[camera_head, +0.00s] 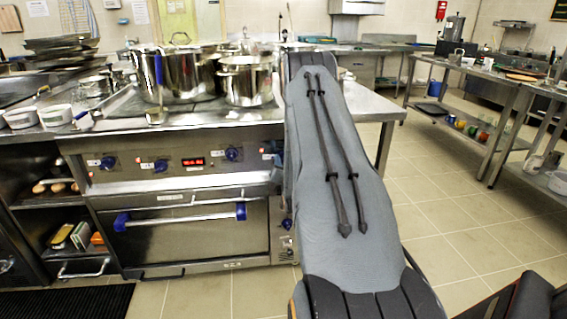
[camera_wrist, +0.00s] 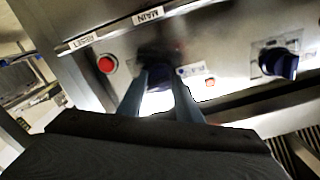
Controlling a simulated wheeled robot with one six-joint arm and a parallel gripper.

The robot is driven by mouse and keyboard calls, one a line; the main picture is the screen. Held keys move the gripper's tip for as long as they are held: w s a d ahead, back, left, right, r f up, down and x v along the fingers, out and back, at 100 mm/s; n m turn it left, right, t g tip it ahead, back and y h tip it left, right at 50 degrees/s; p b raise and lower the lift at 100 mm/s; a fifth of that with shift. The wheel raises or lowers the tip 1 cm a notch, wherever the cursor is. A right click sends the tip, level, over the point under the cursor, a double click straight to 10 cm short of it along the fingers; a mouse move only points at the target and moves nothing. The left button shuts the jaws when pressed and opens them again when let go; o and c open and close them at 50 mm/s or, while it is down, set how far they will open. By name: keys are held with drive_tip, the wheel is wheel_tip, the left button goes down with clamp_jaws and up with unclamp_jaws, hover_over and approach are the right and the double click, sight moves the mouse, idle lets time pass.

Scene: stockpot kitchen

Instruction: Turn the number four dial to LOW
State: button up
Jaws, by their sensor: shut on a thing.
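My gripper (camera_wrist: 160,82) is shut on a dark blue dial (camera_wrist: 158,73) on the steel stove panel in the wrist view, which is turned nearly upside down. One finger is on each side of the dial. The fingers and shadow hide most of it, so I cannot read its number or setting. A second blue dial (camera_wrist: 280,63) stands apart on the panel. In the head view, blue dials show on the panel at left (camera_head: 108,162), centre left (camera_head: 160,165) and further right (camera_head: 233,154). My arm hides the gripper and the panel's right end there.
A red button (camera_wrist: 107,64) sits beside the held dial, near labels reading RESET and MAIN. Steel pots (camera_head: 184,75) stand on the stovetop above the panel. The oven door handle (camera_head: 180,216) sticks out below. Tiled floor (camera_head: 455,220) is free at the right.

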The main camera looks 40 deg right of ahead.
drive_tip(key=m, duration=0.5)
drive_tip(key=shift+p, duration=0.3)
drive_tip(key=shift+m, duration=0.4)
drive_tip(key=o, duration=1)
drive_tip(key=shift+o, duration=0.2)
drive_tip(key=shift+a, duration=0.1)
drive_tip(key=v, duration=0.7)
drive_tip(key=shift+s, duration=0.35)
drive_tip(key=shift+a, duration=0.15)
